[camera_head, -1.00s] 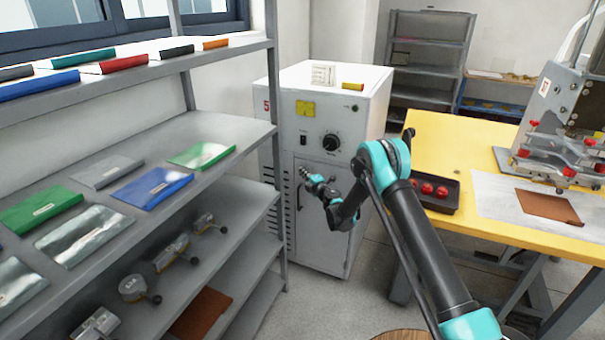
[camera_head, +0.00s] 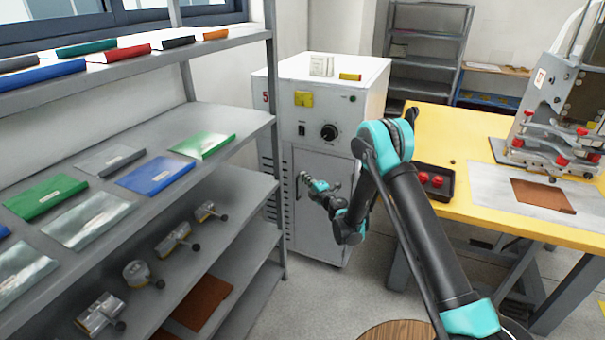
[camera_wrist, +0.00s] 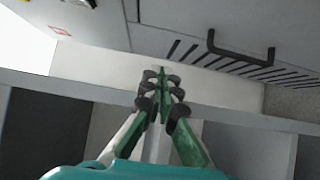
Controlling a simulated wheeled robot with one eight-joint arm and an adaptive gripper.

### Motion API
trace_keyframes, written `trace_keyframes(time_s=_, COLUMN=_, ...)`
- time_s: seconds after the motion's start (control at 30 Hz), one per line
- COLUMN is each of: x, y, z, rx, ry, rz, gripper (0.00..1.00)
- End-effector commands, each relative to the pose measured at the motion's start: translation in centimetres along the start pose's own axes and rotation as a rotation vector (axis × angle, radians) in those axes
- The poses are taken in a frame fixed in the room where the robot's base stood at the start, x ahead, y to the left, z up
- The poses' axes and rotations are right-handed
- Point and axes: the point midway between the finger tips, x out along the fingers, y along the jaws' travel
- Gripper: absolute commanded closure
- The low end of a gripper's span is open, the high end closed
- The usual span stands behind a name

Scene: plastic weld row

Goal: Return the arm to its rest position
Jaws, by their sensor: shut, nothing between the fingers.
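My gripper (camera_head: 304,182) is shut and empty in the head view. It appears in front of the white cabinet (camera_head: 318,235), near the cabinet door's dark handle. My arm reaches up from the lower right, bends at its teal elbow and hangs down to the gripper. In the wrist view the fingers of my gripper (camera_wrist: 162,75) are together with nothing between them. The cabinet's front (camera_wrist: 200,30) and its black handle (camera_wrist: 240,55) show beyond the fingers. I cannot tell the exact gap between gripper and cabinet.
A grey shelf rack (camera_head: 276,150) with coloured folders and metal tools stands at the left. A yellow table (camera_head: 440,125) with a black tray (camera_head: 447,190) and a clamp machine (camera_head: 550,115) stands at the right. A round wooden top (camera_head: 390,332) is at the bottom. Floor shows between rack and table.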

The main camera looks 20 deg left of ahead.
Motion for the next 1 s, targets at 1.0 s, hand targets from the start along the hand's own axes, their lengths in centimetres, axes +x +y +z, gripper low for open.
trace_keyframes(time_s=1.0, x=-23.2, y=18.1, z=24.6, rx=0.644, ry=-0.79, rz=0.051, gripper=1.0)
